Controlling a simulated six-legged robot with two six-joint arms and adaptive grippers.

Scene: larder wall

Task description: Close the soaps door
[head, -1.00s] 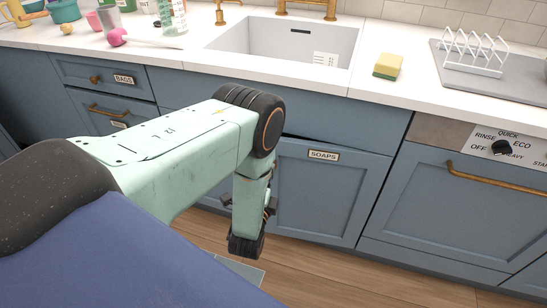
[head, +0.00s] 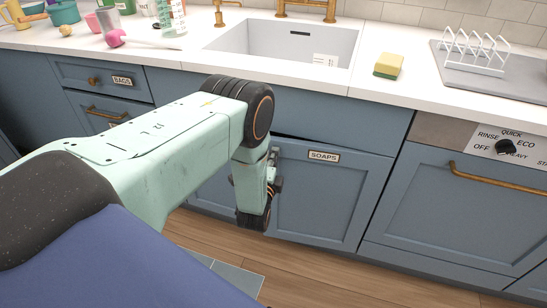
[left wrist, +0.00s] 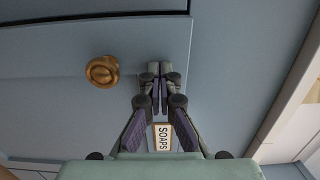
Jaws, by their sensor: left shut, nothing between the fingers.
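The soaps door (head: 330,200) is a blue panel below the sink with a SOAPS label (head: 323,156) near its top. A dark gap shows along its top edge, so it looks slightly ajar or nearly flush; I cannot tell which. Its left part is hidden behind my arm. My left gripper (head: 275,187) is in front of the door's left part, partly hidden by my wrist. In the left wrist view, the fingers (left wrist: 160,70) are shut and empty, close to the door's face between its brass knob (left wrist: 102,70) and top edge. Contact is unclear. My right gripper is out of view.
The sink (head: 285,45) and white counter are above the door. A yellow sponge (head: 388,65) and a white rack (head: 474,52) stand on the counter at right. The dishwasher (head: 450,200) is right of the door. Wooden floor (head: 310,275) is clear in front.

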